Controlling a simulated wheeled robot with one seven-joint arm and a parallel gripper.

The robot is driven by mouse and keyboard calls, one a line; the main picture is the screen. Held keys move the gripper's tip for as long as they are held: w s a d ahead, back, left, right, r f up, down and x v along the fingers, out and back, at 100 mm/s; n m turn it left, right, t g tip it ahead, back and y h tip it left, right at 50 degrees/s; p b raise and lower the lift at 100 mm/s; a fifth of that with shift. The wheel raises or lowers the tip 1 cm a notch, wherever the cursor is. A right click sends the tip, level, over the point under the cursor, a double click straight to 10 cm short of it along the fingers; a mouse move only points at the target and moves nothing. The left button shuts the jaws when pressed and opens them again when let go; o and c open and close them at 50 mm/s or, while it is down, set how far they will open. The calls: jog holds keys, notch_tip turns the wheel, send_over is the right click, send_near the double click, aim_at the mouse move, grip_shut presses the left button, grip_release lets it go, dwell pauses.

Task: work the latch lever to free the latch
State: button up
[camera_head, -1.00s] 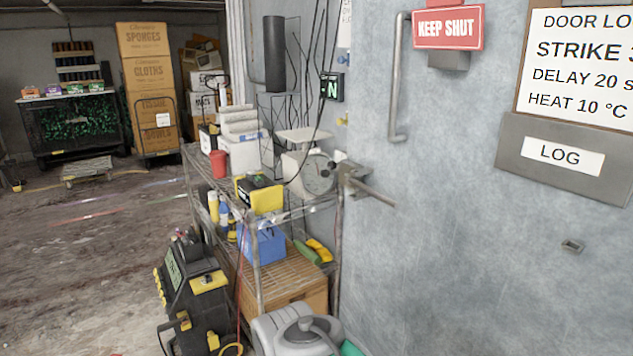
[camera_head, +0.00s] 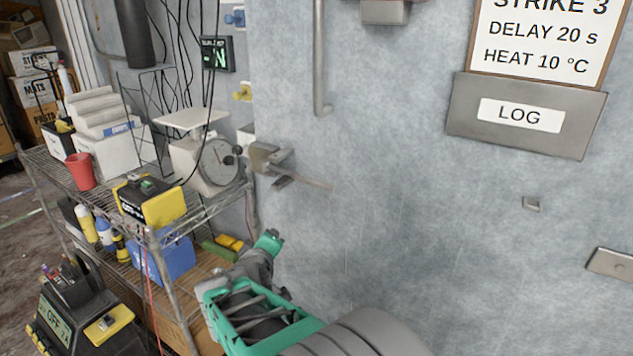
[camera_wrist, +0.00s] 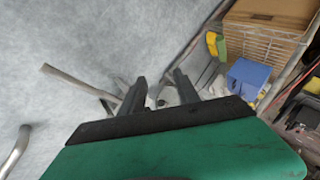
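The latch lever (camera_head: 302,179) is a thin grey bar sticking out to the right from the metal latch body (camera_head: 264,158) on the left edge of the pale door. My gripper (camera_head: 269,240) is below the latch, near the wall edge, with its green tip pointing up; its fingers are hard to make out there. In the wrist view the two dark fingers of my gripper (camera_wrist: 161,86) stand apart with nothing clearly held. The lever (camera_wrist: 75,82) shows there left of the fingers, its inner end running behind them. I see no contact with it.
A wire shelf (camera_head: 205,208) at left holds a dial scale (camera_head: 205,160), a yellow-black box (camera_head: 150,200) and a blue bin (camera_head: 168,258). A vertical door handle (camera_head: 318,60) rises above the lever.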

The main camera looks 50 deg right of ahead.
aim_at(318, 184)
jog(key=s+d+r+n+t+h, duration=0.1)
jog(key=s+d+r+n+h, duration=0.6)
jog(key=d, duration=0.4)
jog(key=shift+m, duration=0.5)
jog(key=w+d+r+p, duration=0.1)
jog(key=w+d+r, duration=0.1)
jog(key=w+d, duration=0.1)
jog(key=w+d+r+p, duration=0.1)
jog(key=d, duration=0.1)
jog(key=shift+w+d+p, duration=0.2)
jog(key=shift+p, duration=0.15)
jog(key=shift+w+d, duration=0.2)
jog(key=shift+d, duration=0.15)
jog(key=shift+t, duration=0.3)
jog(key=shift+f, duration=0.1)
grip_shut()
jog(key=shift+a+f, duration=0.1)
jog(key=shift+f, duration=0.1)
